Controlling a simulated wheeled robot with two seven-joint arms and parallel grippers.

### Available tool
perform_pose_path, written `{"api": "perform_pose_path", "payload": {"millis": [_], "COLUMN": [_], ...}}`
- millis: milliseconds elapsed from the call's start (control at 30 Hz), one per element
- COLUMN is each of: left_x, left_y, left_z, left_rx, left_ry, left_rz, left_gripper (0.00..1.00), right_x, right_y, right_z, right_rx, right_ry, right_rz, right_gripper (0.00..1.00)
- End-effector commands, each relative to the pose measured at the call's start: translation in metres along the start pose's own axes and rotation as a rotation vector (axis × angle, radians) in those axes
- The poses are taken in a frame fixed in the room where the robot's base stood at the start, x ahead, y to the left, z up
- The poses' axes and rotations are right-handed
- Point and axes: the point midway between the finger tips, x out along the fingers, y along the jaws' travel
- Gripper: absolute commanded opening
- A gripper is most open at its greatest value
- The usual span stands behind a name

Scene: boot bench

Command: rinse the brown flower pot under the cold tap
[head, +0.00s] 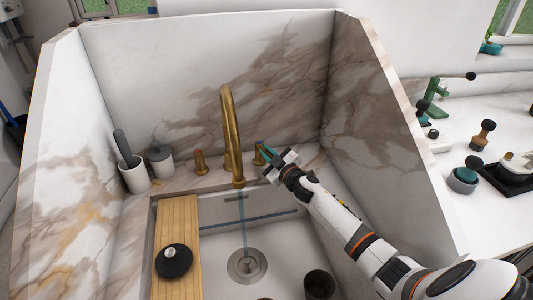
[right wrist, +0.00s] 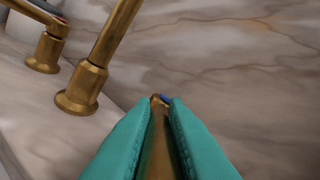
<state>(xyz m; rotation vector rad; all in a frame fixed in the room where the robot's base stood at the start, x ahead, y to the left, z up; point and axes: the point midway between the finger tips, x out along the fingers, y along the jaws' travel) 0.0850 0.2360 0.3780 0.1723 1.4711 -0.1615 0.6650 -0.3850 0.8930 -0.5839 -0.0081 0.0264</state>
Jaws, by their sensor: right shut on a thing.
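A dark brown pot (head: 320,284) stands in the sink basin at the lower right, its open top facing up. My right gripper (head: 268,157) reaches over the basin and is shut on the right-hand brass tap handle (head: 259,153). In the right wrist view its teal fingers hold this handle (right wrist: 160,140), which has a blue mark at its tip. The brass spout (head: 228,125) stands left of the gripper, and a thin stream of water (head: 243,218) falls from it towards the drain (head: 247,265). The pot is apart from the stream. My left gripper is not in view.
A wooden board (head: 178,225) with a black round-knobbed object (head: 173,261) spans the basin's left side. The other tap handle (head: 200,162), a white cup (head: 133,174) and a grey lidded jar (head: 161,161) stand behind. Tall marble walls enclose the sink.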

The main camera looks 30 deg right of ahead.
Motion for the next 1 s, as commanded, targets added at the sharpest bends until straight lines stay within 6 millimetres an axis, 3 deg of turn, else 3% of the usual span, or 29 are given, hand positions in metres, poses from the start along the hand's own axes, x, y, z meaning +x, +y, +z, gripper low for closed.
{"api": "perform_pose_path", "payload": {"millis": [33, 167, 533, 1000], "left_x": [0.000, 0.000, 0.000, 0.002], "left_y": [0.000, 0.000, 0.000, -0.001], "left_z": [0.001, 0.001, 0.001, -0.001], "left_rx": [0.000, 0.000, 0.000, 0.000], "left_ry": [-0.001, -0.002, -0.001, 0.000], "left_rz": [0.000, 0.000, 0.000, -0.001], "left_gripper": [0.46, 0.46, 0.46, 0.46], "right_x": [0.000, 0.000, -0.006, -0.094], "right_y": [0.001, 0.001, 0.001, 0.002], "right_z": [-0.001, 0.000, -0.001, -0.001], "right_rx": [0.000, 0.000, 0.000, 0.000], "right_ry": [0.001, 0.001, 0.001, 0.002], "right_rz": [0.001, 0.000, 0.000, 0.002], "right_gripper": [0.17, 0.35, 0.35, 0.35]}}
